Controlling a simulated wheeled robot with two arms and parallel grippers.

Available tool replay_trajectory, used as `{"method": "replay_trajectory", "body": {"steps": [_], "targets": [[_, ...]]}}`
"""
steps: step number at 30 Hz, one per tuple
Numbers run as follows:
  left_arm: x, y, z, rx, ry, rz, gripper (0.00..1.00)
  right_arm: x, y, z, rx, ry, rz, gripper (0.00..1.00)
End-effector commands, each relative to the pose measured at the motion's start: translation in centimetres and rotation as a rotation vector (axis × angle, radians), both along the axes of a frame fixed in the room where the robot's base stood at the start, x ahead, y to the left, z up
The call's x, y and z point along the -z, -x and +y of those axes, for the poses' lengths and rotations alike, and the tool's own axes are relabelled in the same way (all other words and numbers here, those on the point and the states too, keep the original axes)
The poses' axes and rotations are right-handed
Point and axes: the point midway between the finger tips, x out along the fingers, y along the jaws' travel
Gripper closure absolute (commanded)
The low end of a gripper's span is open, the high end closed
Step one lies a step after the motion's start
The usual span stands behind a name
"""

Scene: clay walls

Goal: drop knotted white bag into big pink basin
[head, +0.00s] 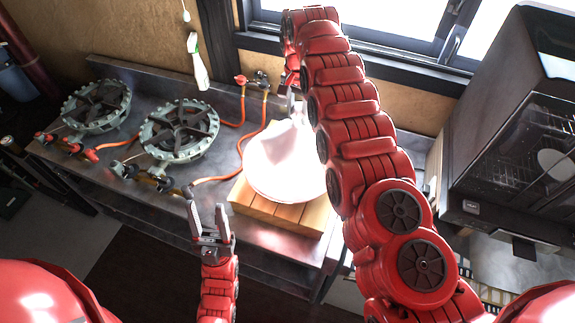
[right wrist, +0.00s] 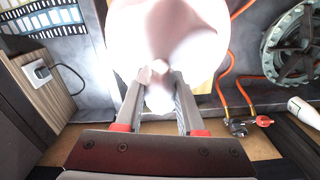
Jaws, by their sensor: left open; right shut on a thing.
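The knotted white bag (head: 287,165) shows bright and round in the middle of the head view, over a wooden board. I cannot tell whether it touches the board. My right gripper (head: 292,98) is at the top of the bag, partly hidden by my right arm. In the right wrist view my right gripper (right wrist: 164,76) is shut on the knot of the bag (right wrist: 175,35). My left gripper (head: 208,208) is open and empty, left of the board and apart from the bag. I see no big pink basin in either view.
The wooden board (head: 275,213) lies on a dark metal counter (head: 222,172). Two gas burners (head: 180,132) (head: 96,104) stand to the left, with orange hoses (head: 240,133) running near the bag. A black appliance (head: 515,130) stands at the right. A white spray bottle (head: 198,65) is at the wall.

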Motion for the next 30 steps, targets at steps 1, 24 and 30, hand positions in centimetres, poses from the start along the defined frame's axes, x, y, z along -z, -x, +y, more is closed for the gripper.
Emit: {"method": "replay_trajectory", "body": {"steps": [1,24,30], "targets": [[0.3,0.0,0.0,0.0,0.0,0.0,0.5,0.3,0.0,0.0,0.0,0.0,-0.001,1.0],[1.7,0.0,0.0,0.0,0.0,0.0,0.5,6.0,0.0,0.0,0.0,0.0,-0.001,1.0],[1.7,0.0,0.0,0.0,0.0,0.0,0.5,5.9,0.0,0.0,0.0,0.0,-0.001,0.44]]}}
